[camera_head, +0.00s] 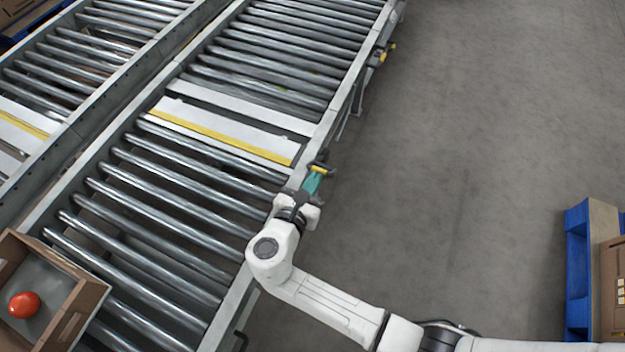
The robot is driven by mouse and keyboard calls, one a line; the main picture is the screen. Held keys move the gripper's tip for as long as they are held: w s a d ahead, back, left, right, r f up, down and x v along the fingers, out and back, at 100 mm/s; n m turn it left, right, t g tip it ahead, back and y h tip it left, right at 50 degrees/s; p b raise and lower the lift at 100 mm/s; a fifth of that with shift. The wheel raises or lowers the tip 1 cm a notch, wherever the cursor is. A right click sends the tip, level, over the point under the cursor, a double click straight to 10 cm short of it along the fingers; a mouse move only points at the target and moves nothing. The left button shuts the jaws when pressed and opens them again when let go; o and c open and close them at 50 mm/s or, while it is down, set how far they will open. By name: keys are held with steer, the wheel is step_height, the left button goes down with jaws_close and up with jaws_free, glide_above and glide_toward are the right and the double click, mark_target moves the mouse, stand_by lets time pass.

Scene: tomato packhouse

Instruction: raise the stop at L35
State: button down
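A pale crossbar plate with a yellow stripe (225,135) spans the near roller lane and looks like a stop; I cannot tell its height against the rollers. At its right end, on the outer side rail, is a small dark fitting with a yellow handle (321,169). My gripper (314,181), with teal fingers, reaches the rail right at this handle. The fingertips overlap the handle in the picture, and whether they touch or grip it is unclear. No L35 label is readable.
A cardboard box with a tomato (24,305) stands on the rollers at lower left. A second roller lane (75,60) runs alongside on the left. Another yellow-tipped fitting (384,54) sits farther up the rail. A blue pallet (577,270) stands at right; the grey floor between is clear.

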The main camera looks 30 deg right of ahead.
steer(key=shift+w+d+r+p, duration=0.1)
steer(key=shift+d+r+p, duration=0.1)
steer(key=shift+r+p, duration=0.15)
steer(key=w+d+r+g+y+p, duration=0.6)
steer(key=d+p, duration=0.3)
steer(key=p, duration=1.2)
steer(key=w+d+f+g+y+b, duration=0.2)
steer(key=w+d+y+b, duration=0.4)
steer(key=w+d+b, duration=0.4)
steer(key=d+f+b, duration=0.1)
steer(key=d, duration=0.2)
steer(key=shift+f+g+b, duration=0.3)
steer(key=shift+f, duration=0.05)
steer(key=shift+d, duration=0.15)
